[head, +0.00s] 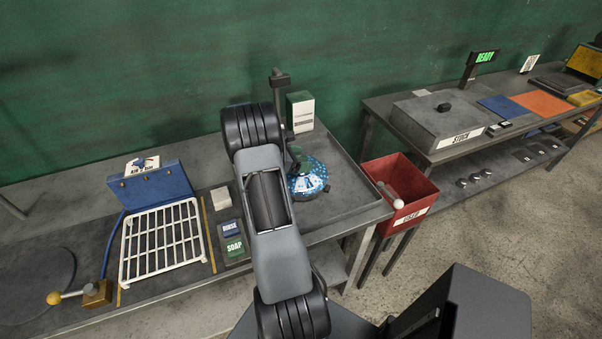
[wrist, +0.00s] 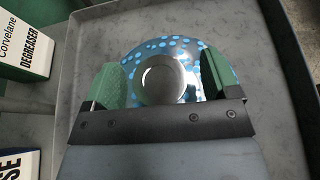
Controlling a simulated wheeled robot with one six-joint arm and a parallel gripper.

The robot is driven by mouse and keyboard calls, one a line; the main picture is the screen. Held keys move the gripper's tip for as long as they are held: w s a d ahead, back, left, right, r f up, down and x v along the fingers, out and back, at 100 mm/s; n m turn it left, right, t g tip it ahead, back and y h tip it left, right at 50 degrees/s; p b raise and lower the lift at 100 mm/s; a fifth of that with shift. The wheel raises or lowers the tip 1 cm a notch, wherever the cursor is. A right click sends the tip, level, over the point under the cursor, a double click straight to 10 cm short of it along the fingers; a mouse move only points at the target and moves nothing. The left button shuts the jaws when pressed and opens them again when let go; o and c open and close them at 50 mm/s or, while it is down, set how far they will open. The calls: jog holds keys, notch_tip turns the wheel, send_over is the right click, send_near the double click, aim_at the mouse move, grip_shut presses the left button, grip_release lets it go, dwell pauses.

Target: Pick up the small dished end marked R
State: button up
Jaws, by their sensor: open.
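A small shiny round metal dished piece (wrist: 162,78) shows between my fingers in the wrist view; I cannot read an R on it. Behind it is a larger shiny disc with blue spots (wrist: 165,46), which also shows on the grey tray table in the head view (head: 311,184). My gripper (wrist: 160,80) has green fingers spread apart, one on each side of the small piece. I cannot tell if either finger touches it. In the head view my arm hides most of the gripper, and one green finger (head: 297,158) shows over the spotted disc.
A green and white degreaser box (head: 300,111) stands behind the disc. Soap (head: 233,246) and rinse (head: 230,227) containers and a white rack (head: 161,243) are left. A red USED bin (head: 400,190) stands right of the table. Small round metal pieces (head: 475,180) lie on a lower shelf.

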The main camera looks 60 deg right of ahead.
jog(key=shift+c, duration=0.3)
grip_shut()
dwell(0.6)
jog(key=shift+r, duration=0.1)
